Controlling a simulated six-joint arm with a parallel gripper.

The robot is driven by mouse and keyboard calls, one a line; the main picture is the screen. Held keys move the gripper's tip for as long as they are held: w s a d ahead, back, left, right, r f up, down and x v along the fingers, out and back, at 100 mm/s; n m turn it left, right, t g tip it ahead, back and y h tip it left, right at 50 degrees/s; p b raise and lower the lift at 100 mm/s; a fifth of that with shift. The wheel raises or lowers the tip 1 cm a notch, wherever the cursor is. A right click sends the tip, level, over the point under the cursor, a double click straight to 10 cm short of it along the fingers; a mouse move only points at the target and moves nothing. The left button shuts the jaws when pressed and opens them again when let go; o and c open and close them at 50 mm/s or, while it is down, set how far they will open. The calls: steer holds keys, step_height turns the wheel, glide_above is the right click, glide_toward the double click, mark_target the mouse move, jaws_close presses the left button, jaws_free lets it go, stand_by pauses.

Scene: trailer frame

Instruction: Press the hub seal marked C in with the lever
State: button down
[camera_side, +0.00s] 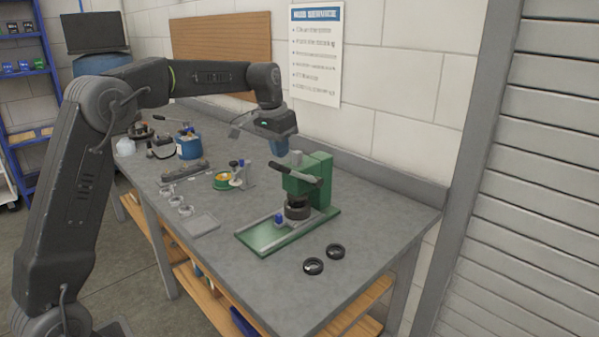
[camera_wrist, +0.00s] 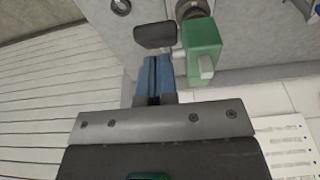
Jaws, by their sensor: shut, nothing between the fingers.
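The green press (camera_side: 318,177) stands on a green base plate (camera_side: 262,238), and it also shows in the wrist view (camera_wrist: 203,40). Its dark lever (camera_side: 302,176) sticks out from the head; its black grip (camera_wrist: 155,36) lies just ahead of my fingertips in the wrist view. A dark round hub (camera_side: 297,209) sits under the press ram. Whether a seal is on it, and any letter C, I cannot tell. My gripper (camera_side: 281,147) is shut and empty, its blue fingers (camera_wrist: 155,60) together, above and behind the press in the side view.
A grey tray (camera_side: 197,224), small metal rings (camera_side: 184,210), a yellow-green dish (camera_side: 222,181) and a blue can (camera_side: 189,147) stand left. The wall (camera_side: 408,110) is close behind.

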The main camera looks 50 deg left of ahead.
mark_target(273, 166)
steer(key=shift+f, duration=0.5)
steer(key=shift+s+f, duration=0.65)
steer(key=shift+f, duration=0.3)
steer(key=shift+s+f, duration=0.25)
steer(key=shift+f, duration=0.3)
steer(key=shift+s+f, duration=0.2)
steer(key=shift+f, duration=0.45)
steer(key=shift+s+f, duration=0.2)
steer(key=shift+f, duration=0.3)
steer(key=shift+s+f, duration=0.15)
steer(key=shift+f, duration=0.45)
